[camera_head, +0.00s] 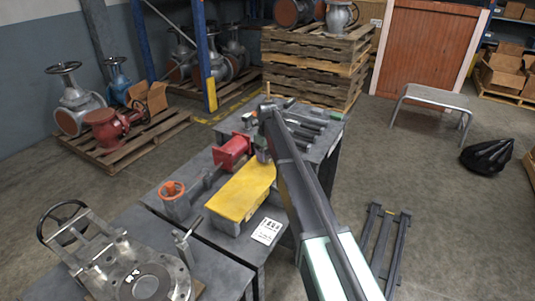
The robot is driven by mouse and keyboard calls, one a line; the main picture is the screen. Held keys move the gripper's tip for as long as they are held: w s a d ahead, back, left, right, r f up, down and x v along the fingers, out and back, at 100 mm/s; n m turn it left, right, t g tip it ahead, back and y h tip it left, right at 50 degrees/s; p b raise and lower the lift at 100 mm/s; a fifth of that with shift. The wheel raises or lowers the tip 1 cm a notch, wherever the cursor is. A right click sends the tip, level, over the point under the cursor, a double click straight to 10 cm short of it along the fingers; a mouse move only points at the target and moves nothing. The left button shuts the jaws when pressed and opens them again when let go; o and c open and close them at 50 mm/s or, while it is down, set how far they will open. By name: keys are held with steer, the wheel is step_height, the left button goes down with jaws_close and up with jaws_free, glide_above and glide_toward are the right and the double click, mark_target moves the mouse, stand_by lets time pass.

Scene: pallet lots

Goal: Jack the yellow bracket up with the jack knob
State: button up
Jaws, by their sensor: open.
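The yellow bracket (241,192) lies as a flat-topped block on the grey workbench, near its middle. An orange round knob (172,189) sits on a grey cylindrical body to its left; it looks like the jack knob, but I cannot be sure. A grey bar runs from near this body toward a red block (232,151) behind the bracket. My arm reaches in from the lower right, past the bracket's right side. My gripper (262,153) is small and dark at its far end, open, just beyond the bracket's back edge and apart from the orange knob. Its fingertips are hard to make out.
A flanged metal valve with a black handwheel (62,222) stands at the bench's front left. A printed card (267,231) lies right of the bracket. Dark bars (305,125) lie at the bench's back.

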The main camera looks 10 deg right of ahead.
mark_target(267, 157)
step_height(267, 157, up, 9)
steer(key=p, duration=0.7)
steer(key=shift+p, duration=0.35)
